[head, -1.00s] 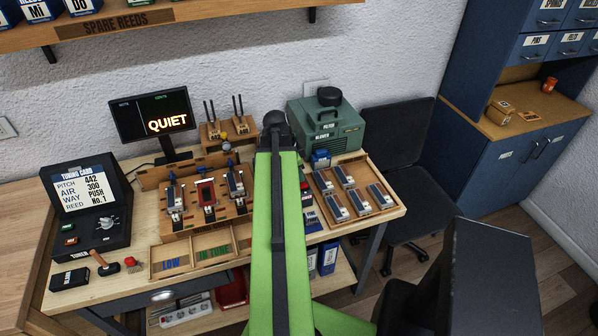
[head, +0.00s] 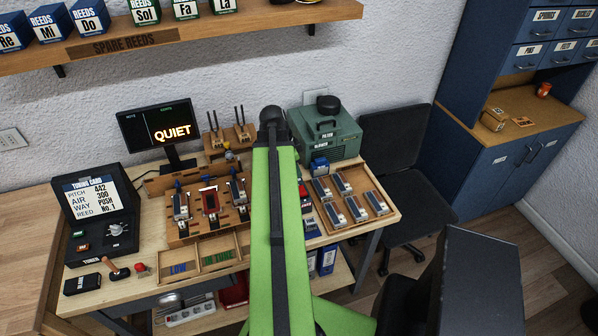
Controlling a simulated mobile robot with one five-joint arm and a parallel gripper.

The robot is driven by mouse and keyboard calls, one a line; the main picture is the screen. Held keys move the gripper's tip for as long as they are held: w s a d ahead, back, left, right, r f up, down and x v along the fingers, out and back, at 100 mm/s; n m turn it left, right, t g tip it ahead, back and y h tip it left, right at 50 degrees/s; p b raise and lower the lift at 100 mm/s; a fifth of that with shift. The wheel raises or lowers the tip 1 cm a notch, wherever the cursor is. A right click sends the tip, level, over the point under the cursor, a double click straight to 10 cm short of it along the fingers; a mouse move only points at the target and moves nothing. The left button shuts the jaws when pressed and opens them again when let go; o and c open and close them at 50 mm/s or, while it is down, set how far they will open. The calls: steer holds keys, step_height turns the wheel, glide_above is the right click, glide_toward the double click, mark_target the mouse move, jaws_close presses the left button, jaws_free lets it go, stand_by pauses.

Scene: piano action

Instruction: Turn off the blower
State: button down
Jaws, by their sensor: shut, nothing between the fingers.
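The blower (head: 328,136) is a green box with a black handle and a black round cap on top. It stands at the back right of the workbench, near the wall. Its lower left is partly behind my arm. I cannot make out its switch or whether it is running. The screen (head: 157,124) at the back left reads QUIET. My green arm rises through the middle of the head view, and its black joint is left of the blower in the picture. My gripper is not visible; the arm hides whatever is behind it.
The bench holds a tuner case (head: 102,212), a reed jig (head: 207,207), and a wooden tray (head: 391,214) of several reed parts. A power strip (head: 190,312) lies on the lower shelf. A dark chair (head: 397,150) stands right of the bench. A shelf (head: 240,30) overhangs the back.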

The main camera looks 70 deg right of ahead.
steer(key=d+p+v, duration=0.1)
steer(key=p+v, duration=0.4)
steer(key=v, duration=0.2)
steer(key=shift+w, duration=0.4)
